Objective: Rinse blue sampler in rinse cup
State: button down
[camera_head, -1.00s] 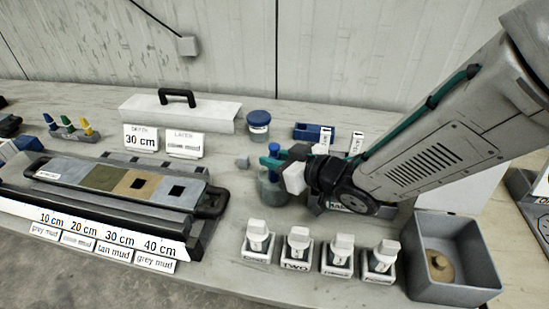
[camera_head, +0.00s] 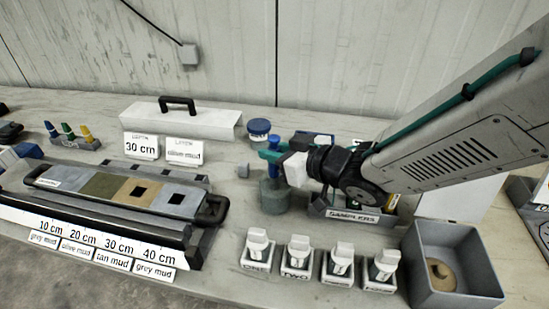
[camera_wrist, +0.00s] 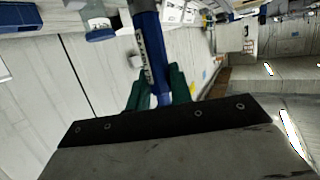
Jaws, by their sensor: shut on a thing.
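The blue sampler (camera_head: 274,146) is upright in my gripper (camera_head: 275,157), with its blue top showing above the green fingers. The wrist view shows its labelled blue shaft (camera_wrist: 148,45) between the green fingers (camera_wrist: 156,90). The rinse cup (camera_head: 274,199), a squat grey-green glass cup, stands on the bench directly below my gripper. A short blue length of the sampler shows between the fingers and the cup. I cannot tell whether its lower tip is inside the cup or just above the mouth.
Several white-capped vials (camera_head: 298,252) stand in front. A grey bin (camera_head: 408,268) holding a tan piece is at right. The sampler rack (camera_head: 345,213) is just right of the cup. A blue-lidded jar (camera_head: 259,128) stands behind. The core tray (camera_head: 210,212) lies left.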

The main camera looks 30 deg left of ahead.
aim_at(275, 138)
jog(key=shift+r, duration=2.7)
